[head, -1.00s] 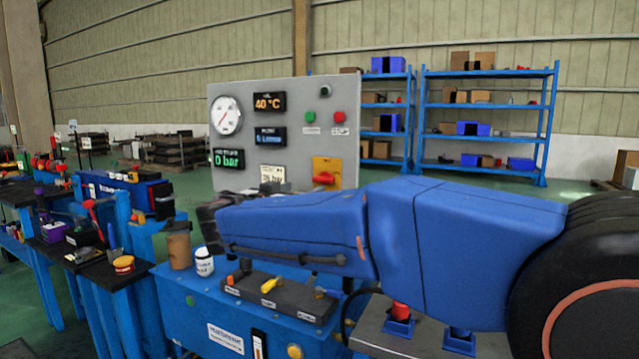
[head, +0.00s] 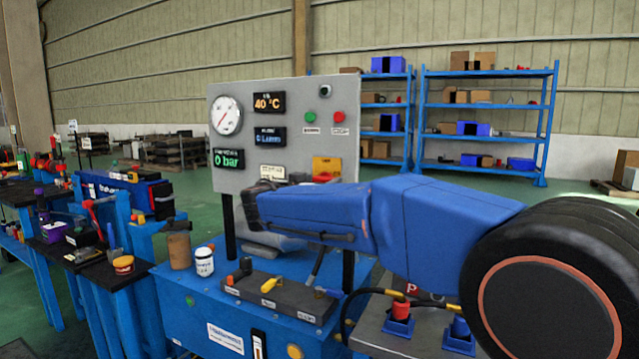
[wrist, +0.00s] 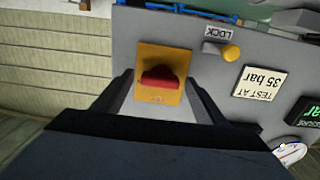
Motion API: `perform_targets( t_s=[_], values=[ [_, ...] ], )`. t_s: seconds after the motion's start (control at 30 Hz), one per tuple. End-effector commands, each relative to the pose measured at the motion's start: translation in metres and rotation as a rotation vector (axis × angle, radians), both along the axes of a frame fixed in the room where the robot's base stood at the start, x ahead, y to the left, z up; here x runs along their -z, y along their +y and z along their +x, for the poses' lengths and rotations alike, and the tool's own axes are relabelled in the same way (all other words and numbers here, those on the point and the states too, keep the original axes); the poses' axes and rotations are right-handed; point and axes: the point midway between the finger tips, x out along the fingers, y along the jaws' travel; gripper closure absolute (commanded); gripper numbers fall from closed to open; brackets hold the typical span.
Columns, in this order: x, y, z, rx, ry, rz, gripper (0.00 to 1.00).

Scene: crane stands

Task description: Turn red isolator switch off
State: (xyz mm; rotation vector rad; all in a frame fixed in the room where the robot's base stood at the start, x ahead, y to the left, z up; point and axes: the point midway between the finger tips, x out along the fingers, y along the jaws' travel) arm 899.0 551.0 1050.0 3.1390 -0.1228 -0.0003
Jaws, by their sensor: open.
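The red isolator switch (head: 323,178) is on a yellow plate (head: 327,165) at the lower right of the grey panel (head: 240,180). My arm partly covers the area just below it in the head view. In the wrist view the red switch (wrist: 160,80) and its yellow plate (wrist: 172,58) show between the fingers of my gripper (wrist: 160,88); the picture is upside down. The red handle looks crosswise there. My gripper is open and empty, apart from the switch as far as I can tell. In the head view its end (head: 254,203) is dark and seen from behind.
Green (head: 311,117) and red (head: 339,117) buttons are higher on the panel. A valve block (head: 275,296), a white jar (head: 204,262) and a brown cup (head: 179,250) stand on the blue bench below.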

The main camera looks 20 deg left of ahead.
Motion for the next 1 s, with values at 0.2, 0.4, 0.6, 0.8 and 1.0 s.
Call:
perform_targets(
  t_s=[0.2, 0.4, 0.6, 0.8, 1.0],
  values=[
    [0.0, 0.0001, -0.0003, 0.0, 0.0, 0.0, 0.65],
    [0.0001, 0.0001, -0.0004, 0.0, 0.0, -0.002, 0.76],
    [0.0, 0.0001, -0.0005, 0.0, 0.003, -0.039, 0.76],
    [-0.0002, 0.0002, -0.0006, 0.0, 0.011, -0.146, 0.76],
    [-0.0005, 0.0003, -0.0006, 0.0, 0.025, -0.315, 0.76]
  ],
)
